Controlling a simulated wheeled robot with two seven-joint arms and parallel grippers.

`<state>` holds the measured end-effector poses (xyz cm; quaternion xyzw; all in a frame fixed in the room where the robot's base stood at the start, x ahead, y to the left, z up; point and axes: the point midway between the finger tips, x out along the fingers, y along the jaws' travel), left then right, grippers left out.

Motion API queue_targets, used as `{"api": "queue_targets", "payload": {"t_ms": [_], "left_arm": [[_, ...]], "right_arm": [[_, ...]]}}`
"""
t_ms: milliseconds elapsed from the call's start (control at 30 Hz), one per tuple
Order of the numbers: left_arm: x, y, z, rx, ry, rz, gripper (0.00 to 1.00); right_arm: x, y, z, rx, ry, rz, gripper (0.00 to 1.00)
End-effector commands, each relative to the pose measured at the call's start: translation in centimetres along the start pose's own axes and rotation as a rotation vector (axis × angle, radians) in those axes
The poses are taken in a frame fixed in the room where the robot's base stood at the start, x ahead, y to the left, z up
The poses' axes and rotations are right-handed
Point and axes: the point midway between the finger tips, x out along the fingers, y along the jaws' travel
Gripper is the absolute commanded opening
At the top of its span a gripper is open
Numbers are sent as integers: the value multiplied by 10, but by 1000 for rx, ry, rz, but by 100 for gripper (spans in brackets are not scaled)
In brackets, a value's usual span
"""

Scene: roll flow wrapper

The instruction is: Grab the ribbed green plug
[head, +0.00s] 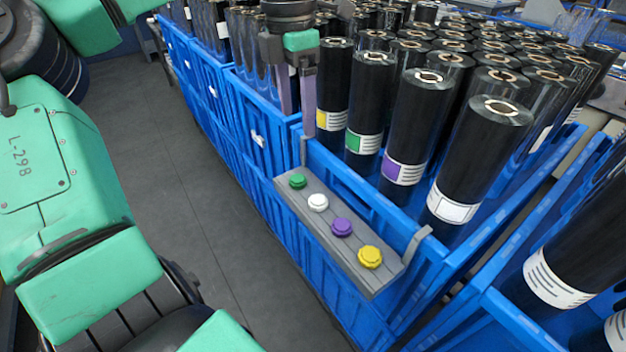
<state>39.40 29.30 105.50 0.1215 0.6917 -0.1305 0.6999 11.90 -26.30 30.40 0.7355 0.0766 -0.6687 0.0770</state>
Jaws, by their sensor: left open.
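The ribbed green plug (298,181) sits at the far end of a grey holder strip (330,218) hooked on the front of a blue crate. A white plug (318,203), a purple plug (342,227) and a yellow plug (369,257) follow in a row toward the near end. My left gripper (298,108) is open and points down, with its fingertips above the green plug in the picture and apart from it. Nothing shows between its fingers. My right gripper is not in view.
Blue crates (262,130) full of upright black rolls (415,115) stand behind the strip. Rolls by the strip carry yellow, green, purple and white labels. The grey floor (165,150) left of the crates is clear. My green arm links fill the left side.

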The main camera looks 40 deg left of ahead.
Motion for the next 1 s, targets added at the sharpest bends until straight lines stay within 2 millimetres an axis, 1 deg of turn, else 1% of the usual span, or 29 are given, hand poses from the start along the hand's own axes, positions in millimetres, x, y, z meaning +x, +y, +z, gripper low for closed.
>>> {"api": "queue_targets", "payload": {"t_ms": [67,133,300,333,400,567,700,800,967,1000], "left_arm": [[7,-2,-4,13,28,22,82],[21,-2,-4,12,28,19,82],[66,-2,-5,12,25,15,82],[72,-2,-5,12,24,16,82],[84,-1,-4,10,24,16,82],[104,0,-3,10,24,15,82],[132,1,0,8,24,14,82],[142,2,0,8,21,15,82],[143,2,0,7,20,17,82],[143,2,0,7,20,17,78]], "right_arm": [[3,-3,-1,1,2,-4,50],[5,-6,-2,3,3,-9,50],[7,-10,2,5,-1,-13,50],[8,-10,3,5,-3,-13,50],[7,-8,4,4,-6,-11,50],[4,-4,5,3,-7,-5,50],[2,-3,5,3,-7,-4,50],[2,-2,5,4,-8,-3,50],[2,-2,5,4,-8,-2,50],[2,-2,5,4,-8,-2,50]]}}
